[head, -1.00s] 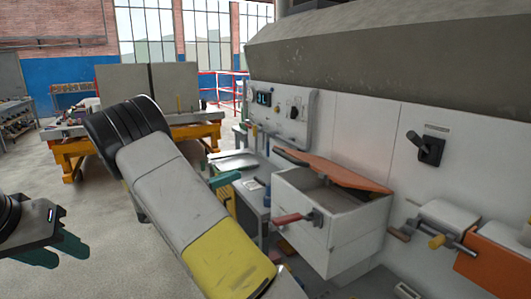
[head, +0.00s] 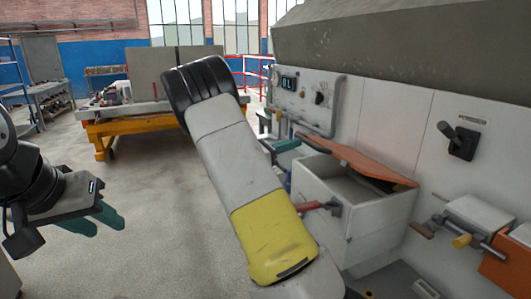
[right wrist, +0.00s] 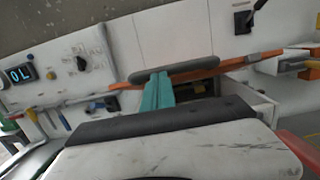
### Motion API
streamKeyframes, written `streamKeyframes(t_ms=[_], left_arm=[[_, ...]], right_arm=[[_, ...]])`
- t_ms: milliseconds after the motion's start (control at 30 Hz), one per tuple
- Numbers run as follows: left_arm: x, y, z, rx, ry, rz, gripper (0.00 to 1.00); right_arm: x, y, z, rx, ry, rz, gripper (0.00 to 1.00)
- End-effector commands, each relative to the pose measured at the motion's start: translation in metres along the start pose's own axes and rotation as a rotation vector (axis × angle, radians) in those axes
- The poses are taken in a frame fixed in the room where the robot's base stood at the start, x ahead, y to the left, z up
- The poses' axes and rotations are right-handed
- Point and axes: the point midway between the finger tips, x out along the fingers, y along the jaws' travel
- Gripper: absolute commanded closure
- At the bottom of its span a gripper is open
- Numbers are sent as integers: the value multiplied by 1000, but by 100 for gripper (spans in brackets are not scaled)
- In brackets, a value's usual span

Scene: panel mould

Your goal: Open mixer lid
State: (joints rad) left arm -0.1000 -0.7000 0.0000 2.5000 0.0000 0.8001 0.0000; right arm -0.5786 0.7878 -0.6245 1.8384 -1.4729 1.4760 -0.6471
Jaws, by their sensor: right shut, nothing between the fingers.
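The mixer lid (head: 362,161) is an orange panel over a white box (head: 335,212). It sits tilted, with a gap that shows the grey inside. In the right wrist view the lid (right wrist: 235,62) is seen edge-on, with a dark grey bar (right wrist: 175,69) along it. My right gripper (head: 287,146) has teal fingers, shut and empty, at the lid's left end. In the right wrist view its fingertips (right wrist: 159,76) overlap the bar; I cannot tell whether they touch. My left gripper (head: 97,222) is open and empty, low at the left, far from the lid.
A red-handled lever (head: 318,205) sticks out from the box front. A control panel (head: 305,97) with a lit display and a black lever switch (head: 459,138) are on the white wall. An orange-framed table (head: 115,128) stands behind. The floor at left is clear.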

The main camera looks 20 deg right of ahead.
Motion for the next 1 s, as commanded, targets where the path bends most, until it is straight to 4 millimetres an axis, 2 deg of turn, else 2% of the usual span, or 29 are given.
streamKeyframes(t_ms=[200, 1000], left_arm=[[0, 0, 0, 0, 0, 0, 64], [0, 0, 0, 0, 0, 0, 64]], right_arm=[[10, 0, 8, -1, 2, -1, 100], [15, -2, 10, -3, 16, -7, 100]])
